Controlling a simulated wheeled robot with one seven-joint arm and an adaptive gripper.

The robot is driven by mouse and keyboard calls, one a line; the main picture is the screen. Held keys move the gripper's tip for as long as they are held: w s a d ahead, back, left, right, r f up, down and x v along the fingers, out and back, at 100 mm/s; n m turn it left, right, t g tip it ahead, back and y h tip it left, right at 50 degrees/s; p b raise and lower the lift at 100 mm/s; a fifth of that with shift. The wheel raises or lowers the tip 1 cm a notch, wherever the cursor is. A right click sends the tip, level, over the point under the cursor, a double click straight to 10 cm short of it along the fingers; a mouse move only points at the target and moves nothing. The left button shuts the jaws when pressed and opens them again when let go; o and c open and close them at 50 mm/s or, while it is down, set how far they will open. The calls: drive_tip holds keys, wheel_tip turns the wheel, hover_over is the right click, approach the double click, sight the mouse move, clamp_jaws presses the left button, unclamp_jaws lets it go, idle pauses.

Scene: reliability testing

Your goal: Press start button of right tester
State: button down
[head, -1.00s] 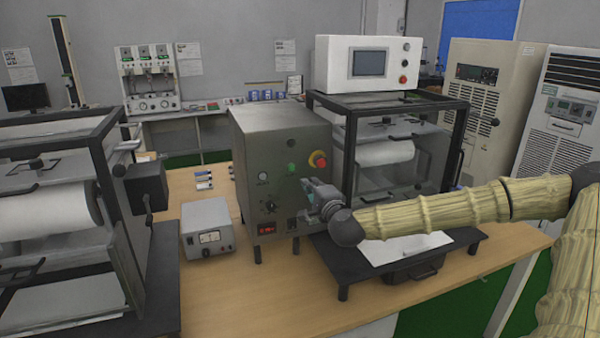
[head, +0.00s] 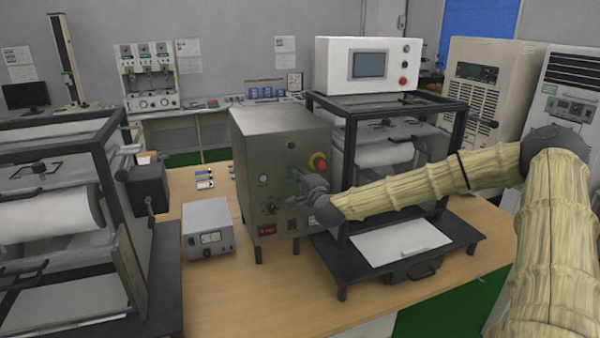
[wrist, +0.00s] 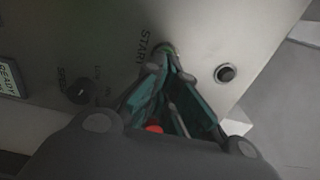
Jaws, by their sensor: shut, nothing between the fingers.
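The right tester's control box (head: 254,150) is a grey metal cabinet left of its glass-walled chamber. My gripper (head: 293,173) is in front of the box's front panel, fingers shut and empty. In the wrist view, the closed teal fingertips (wrist: 166,54) are at the green start button (wrist: 171,47), beside the printed word START. Only a sliver of the button's green rim shows past the tips; whether it is pressed in cannot be told. In the head view the gripper covers the button.
A black button (wrist: 226,73) and a speed knob (wrist: 82,92) flank the start button. The chamber's dark frame (head: 350,165) stands right of the box. A small power supply (head: 207,225) stands on the wooden bench (head: 270,295) to the left. The left tester (head: 112,190) is farther left.

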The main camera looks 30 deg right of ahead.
drive_tip(key=shift+w+d, duration=0.1)
drive_tip(key=shift+w, duration=0.25)
drive_tip(key=shift+w+f, duration=0.1)
drive_tip(key=shift+w, duration=0.05)
drive_tip(key=shift+w+d+r+b, duration=0.2)
drive_tip(key=shift+w+r+b, duration=0.25)
drive_tip(key=shift+b, duration=0.5)
drive_tip(key=shift+w, duration=0.15)
drive_tip(key=shift+f, duration=0.1)
drive_tip(key=b+v, duration=0.2)
drive_tip(key=v, duration=1.2)
drive_tip(key=shift+f, duration=0.25)
